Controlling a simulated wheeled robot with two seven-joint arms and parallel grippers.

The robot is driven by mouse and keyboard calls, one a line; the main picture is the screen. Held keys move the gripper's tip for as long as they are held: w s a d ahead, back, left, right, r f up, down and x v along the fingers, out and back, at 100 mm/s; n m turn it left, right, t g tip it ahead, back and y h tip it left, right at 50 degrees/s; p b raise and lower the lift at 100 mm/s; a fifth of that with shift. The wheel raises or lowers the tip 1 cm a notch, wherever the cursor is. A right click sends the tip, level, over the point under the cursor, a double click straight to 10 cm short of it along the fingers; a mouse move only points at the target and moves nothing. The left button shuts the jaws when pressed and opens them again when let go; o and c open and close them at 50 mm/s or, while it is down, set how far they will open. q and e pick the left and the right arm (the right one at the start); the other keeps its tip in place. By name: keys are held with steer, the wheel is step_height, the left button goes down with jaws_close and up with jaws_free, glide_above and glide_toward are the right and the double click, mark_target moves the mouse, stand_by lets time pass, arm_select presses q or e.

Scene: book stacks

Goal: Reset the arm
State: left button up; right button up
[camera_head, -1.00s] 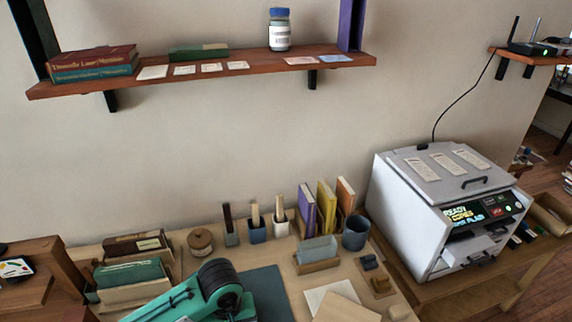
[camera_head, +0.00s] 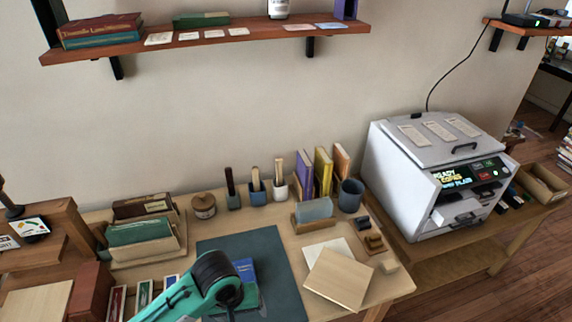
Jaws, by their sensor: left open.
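My left arm, teal with a black wrist, comes in from the bottom of the head view. My left gripper (camera_head: 230,294) is over the dark desk mat (camera_head: 278,262), pointing down and largely hidden by the wrist. It is open, and I see nothing held in it. A blue book (camera_head: 246,270) lies on the mat just behind and beside the gripper, partly covered by the wrist. I cannot tell whether the gripper touches it. My right gripper is not in view.
Upright books (camera_head: 322,172), pen cups and a blue-grey mug (camera_head: 350,195) line the desk's back. A book holder (camera_head: 146,237) stands left. A wooden board (camera_head: 339,279) lies right of the mat. A white machine (camera_head: 436,178) stands further right. A wall shelf (camera_head: 222,42) hangs above.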

arm_select(q)
steer(key=s+a+f+m+t+y, duration=0.1)
steer(key=s+a+m+t, duration=0.2)
steer(key=s+a, duration=0.95)
step_height(320, 180, down, 30)
steer(key=g, duration=0.1)
steer(key=s+a+f, duration=0.1)
steer(key=s+f, duration=0.9)
steer(key=s+a+f+g, duration=0.1)
steer(key=s+a+f, duration=0.1)
steer(key=s+f, duration=0.8)
steer(key=shift+s+a+f+m+g, duration=0.2)
steer(key=shift+a+f+m+g, duration=0.1)
steer(key=shift+f+m, duration=0.1)
